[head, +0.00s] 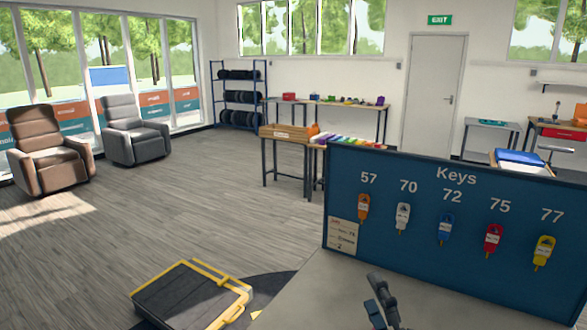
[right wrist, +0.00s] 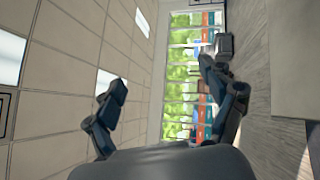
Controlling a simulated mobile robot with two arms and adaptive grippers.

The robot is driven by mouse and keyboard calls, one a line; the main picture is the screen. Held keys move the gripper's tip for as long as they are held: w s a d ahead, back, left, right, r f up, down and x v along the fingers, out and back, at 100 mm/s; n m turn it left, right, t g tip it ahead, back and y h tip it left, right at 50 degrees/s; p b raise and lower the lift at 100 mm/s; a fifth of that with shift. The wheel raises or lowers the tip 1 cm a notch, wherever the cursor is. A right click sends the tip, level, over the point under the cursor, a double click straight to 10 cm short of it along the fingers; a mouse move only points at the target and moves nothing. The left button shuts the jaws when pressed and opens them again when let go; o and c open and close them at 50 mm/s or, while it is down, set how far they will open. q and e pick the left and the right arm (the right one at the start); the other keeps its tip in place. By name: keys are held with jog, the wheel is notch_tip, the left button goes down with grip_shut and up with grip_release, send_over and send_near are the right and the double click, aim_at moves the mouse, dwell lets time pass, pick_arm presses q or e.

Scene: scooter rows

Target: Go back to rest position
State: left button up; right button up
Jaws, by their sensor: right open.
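My right gripper (head: 379,300) shows at the bottom of the head view, in front of the blue key board (head: 400,262) and over the grey counter (head: 330,290). In the right wrist view my right gripper (right wrist: 163,76) has its two fingers spread wide with nothing between them. That wrist camera looks across the room on its side, toward the ceiling and windows. My left gripper is not in the head view.
The board carries several coloured keys, including orange (head: 363,207) and yellow (head: 543,251). A black case with yellow edges (head: 190,296) lies on the floor at the lower left. Two armchairs (head: 48,150) stand by the windows. The floor between is open.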

jog(key=s+d+f+m+g+h, duration=0.2)
jog(key=f+m, duration=0.2)
jog(key=f, duration=0.1)
jog(key=s+d+f+m+g+h, duration=0.2)
jog(key=s+f+m, duration=0.1)
jog(key=f+m, duration=0.1)
jog(key=s+d+f+m+g+h, duration=0.2)
jog(key=d+f+m+g, duration=0.1)
jog(key=f+m, duration=0.2)
jog(key=shift+s+d+f, duration=0.1)
jog(key=shift+s+f, duration=0.3)
jog(key=shift+f, duration=0.25)
jog(key=s+a+f+m+g+y, duration=0.1)
jog(key=s+f+m+g, duration=0.35)
jog(key=s, duration=0.55)
jog(key=s+f+m+g, duration=0.3)
jog(key=s+f+g, duration=0.25)
jog(key=s, duration=0.35)
notch_tip(320, 180, down, 29)
jog(key=s+g, duration=0.1)
jog(key=s, duration=0.2)
jog(key=s+d+f+g, duration=0.1)
jog(key=s+d+f, duration=0.1)
jog(key=s+f, duration=1.2)
jog(key=shift+s+d+f, duration=0.25)
jog(key=shift+s+f, duration=0.1)
jog(key=shift+s, duration=0.55)
